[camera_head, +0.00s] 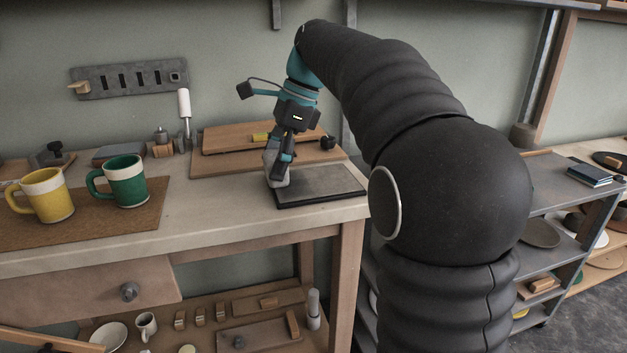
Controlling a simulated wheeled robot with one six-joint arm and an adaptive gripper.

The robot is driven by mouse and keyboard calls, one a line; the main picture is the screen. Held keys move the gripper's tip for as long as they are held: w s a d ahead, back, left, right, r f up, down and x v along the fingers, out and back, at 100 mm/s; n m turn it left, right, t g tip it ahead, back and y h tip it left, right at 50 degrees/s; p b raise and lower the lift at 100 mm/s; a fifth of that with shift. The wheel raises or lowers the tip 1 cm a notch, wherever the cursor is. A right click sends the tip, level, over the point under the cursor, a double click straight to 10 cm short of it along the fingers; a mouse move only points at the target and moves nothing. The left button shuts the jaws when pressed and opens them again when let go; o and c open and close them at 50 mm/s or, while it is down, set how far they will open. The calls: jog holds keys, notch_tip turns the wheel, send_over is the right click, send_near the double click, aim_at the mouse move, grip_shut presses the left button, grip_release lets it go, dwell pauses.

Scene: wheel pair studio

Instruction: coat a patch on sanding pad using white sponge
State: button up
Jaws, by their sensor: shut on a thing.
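The sanding pad (325,186) appears to be the flat dark-framed slab with a grey top, lying near the right end of the workbench. My gripper (281,169) points down over the pad's left end. It is shut on a pale grey-white block, which looks like the white sponge (276,176). The sponge is at the pad's left edge, low over it or touching; I cannot tell which. The fingers hide part of the sponge. No coated patch can be made out on the pad.
A green mug (128,182) and a yellow mug (47,196) stand on a brown mat (105,222) at left. Bare bench (215,205) lies between.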

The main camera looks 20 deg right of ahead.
jog(key=shift+s+f+b, duration=0.2)
jog(key=shift+s+b, duration=0.3)
jog(key=shift+s, duration=1.6)
jog(key=shift+w+r+p, duration=0.1)
jog(key=shift+r+p, duration=0.05)
jog(key=shift+p, duration=0.35)
jog(key=shift+w+r, duration=0.2)
jog(key=shift+w, duration=1.85)
jog(key=shift+s+f+b, duration=0.15)
jog(key=shift+s+b, duration=0.4)
jog(key=shift+s, duration=1.6)
jog(key=shift+w, duration=0.1)
